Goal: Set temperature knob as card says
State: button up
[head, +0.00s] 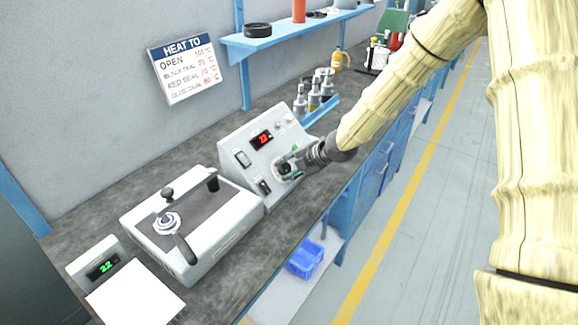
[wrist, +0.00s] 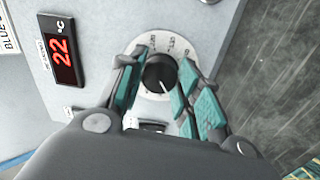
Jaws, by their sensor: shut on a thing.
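The temperature knob (wrist: 159,74) is black with a light pointer line, on a pale dial ring of the control box (head: 242,147). In the wrist view my gripper (wrist: 155,77) has its teal-padded fingers on both sides of the knob, shut on it. In the head view my gripper (head: 290,167) reaches the box front and hides most of the knob. The red display (wrist: 62,51) reads 22 °C; it also shows in the head view (head: 262,139). The card (head: 186,68) on the wall is headed "HEAT TO", with several rows of red temperatures; the small print is hard to read.
A white machine with a lever (head: 180,235) and a scale with green digits (head: 103,267) stand left of the box. Bottles (head: 314,95) stand behind it to the right. A blue shelf (head: 285,38) hangs above. A blue bin (head: 305,258) is below the bench.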

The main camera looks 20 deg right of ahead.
jog(key=m+p, duration=0.3)
jog(key=m, duration=0.3)
jog(key=shift+r, duration=0.1)
jog(key=m+p, duration=0.2)
jog(key=m, duration=0.4)
jog(key=shift+h, duration=0.3)
dwell(0.3)
jog(key=o, duration=1)
jog(key=shift+o, duration=0.2)
jog(key=v, duration=1.2)
